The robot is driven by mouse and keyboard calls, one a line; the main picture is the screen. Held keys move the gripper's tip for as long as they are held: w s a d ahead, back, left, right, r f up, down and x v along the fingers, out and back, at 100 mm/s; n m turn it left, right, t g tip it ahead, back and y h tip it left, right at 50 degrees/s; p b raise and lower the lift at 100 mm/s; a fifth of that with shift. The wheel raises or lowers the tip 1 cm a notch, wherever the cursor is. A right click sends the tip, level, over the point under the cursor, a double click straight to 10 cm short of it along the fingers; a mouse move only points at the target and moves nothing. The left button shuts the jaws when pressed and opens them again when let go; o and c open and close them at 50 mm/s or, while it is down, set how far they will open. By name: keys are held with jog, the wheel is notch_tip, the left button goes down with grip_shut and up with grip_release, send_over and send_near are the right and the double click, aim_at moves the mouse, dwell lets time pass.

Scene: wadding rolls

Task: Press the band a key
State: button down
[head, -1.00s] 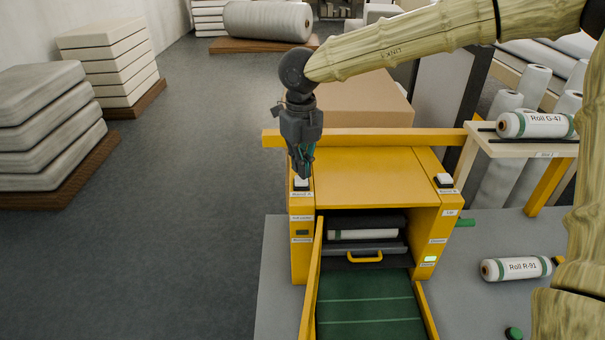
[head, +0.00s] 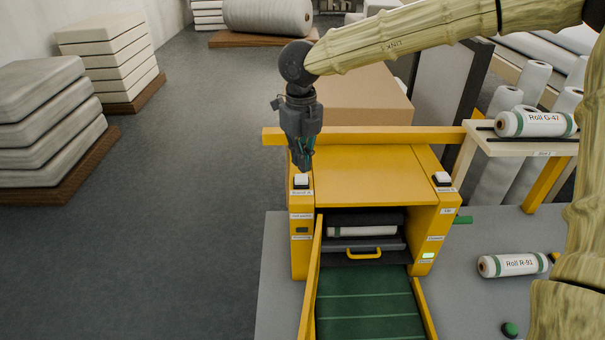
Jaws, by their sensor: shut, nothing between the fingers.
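The band a key (head: 301,180) is a white button on top of the yellow machine's left post, with a small label below it that is hard to read. My gripper (head: 303,168) is shut and empty, pointing down just above this key. A small gap seems to show between the fingertips and the key, but contact is hard to judge. A similar white key (head: 442,178) sits on the right post. A dark indicator (head: 302,231) is on the left post, and a lit green one (head: 428,255) is on the right post.
The yellow machine (head: 365,180) holds a white roll (head: 362,231) behind a yellow handle (head: 364,255), with a green bed (head: 365,305) in front. Roll R-91 (head: 512,265) lies on the grey table, and Roll G-47 (head: 535,122) on a shelf at right.

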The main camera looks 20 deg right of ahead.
aim_at(302, 177)
notch_tip(302, 177, up, 5)
jog(key=p, duration=0.4)
jog(key=shift+f, duration=0.1)
jog(key=shift+d+f, duration=0.1)
dwell(0.3)
